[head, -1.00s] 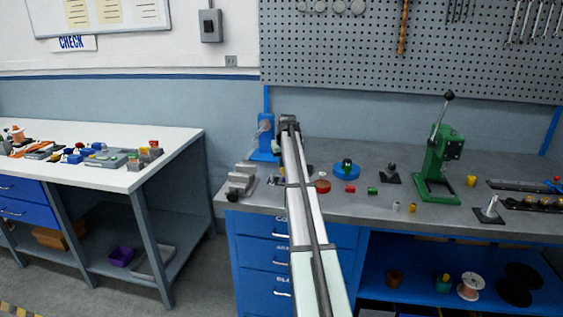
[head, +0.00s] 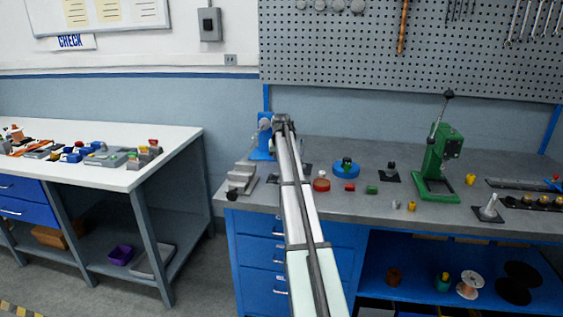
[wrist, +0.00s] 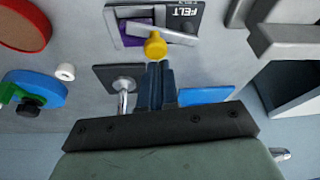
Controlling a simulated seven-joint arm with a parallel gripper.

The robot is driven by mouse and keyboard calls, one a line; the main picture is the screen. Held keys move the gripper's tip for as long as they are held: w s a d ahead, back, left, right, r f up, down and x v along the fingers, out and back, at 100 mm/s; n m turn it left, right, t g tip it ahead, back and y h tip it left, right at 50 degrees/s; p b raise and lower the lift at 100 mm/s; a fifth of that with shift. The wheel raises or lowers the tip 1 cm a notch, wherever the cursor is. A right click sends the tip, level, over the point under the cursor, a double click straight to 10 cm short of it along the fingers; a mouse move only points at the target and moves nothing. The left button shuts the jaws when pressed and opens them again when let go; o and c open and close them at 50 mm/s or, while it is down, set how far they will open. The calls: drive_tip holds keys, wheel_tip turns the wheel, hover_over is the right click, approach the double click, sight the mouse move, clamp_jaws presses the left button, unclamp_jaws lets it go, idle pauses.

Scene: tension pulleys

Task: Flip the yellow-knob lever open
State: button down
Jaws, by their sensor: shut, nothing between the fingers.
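In the wrist view the yellow knob (wrist: 155,45) sits at the near end of a grey lever bar (wrist: 158,33), over a dark plate marked FELT (wrist: 188,14) with a purple patch (wrist: 136,30) showing. My gripper (wrist: 155,66) is shut and empty, its fingertips just on the near side of the knob. They look very close to it; whether they touch, I cannot tell. In the head view my arm hides the knob and lever.
In the wrist view a metal post on a dark plate (wrist: 122,84) stands left of my fingers and a blue block (wrist: 206,95) right. A white ring (wrist: 65,71), a blue disc (wrist: 45,88) and a red disc (wrist: 24,25) lie left. A grey stepped piece (wrist: 285,40) is at right.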

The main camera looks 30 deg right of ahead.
drive_tip(key=m, duration=0.2)
drive_tip(key=s+a+m+g+h, duration=0.1)
drive_tip(key=m, duration=0.1)
drive_tip(key=shift+a+m, duration=0.2)
drive_tip(key=shift+m, duration=0.1)
drive_tip(key=m, duration=0.2)
drive_tip(key=a+m+g, duration=0.1)
drive_tip(key=m, duration=0.1)
drive_tip(key=shift+s+a+g+h, duration=0.2)
drive_tip(key=shift+g+h, duration=0.1)
drive_tip(key=shift+h, duration=0.1)
drive_tip(key=shift+a, duration=0.9)
drive_tip(key=d, duration=0.4)
drive_tip(key=shift+s+d+r, duration=0.15)
drive_tip(key=shift+s+r, duration=0.05)
drive_tip(key=shift+r, duration=0.15)
drive_tip(key=v, duration=1)
drive_tip(key=shift+w, duration=0.55)
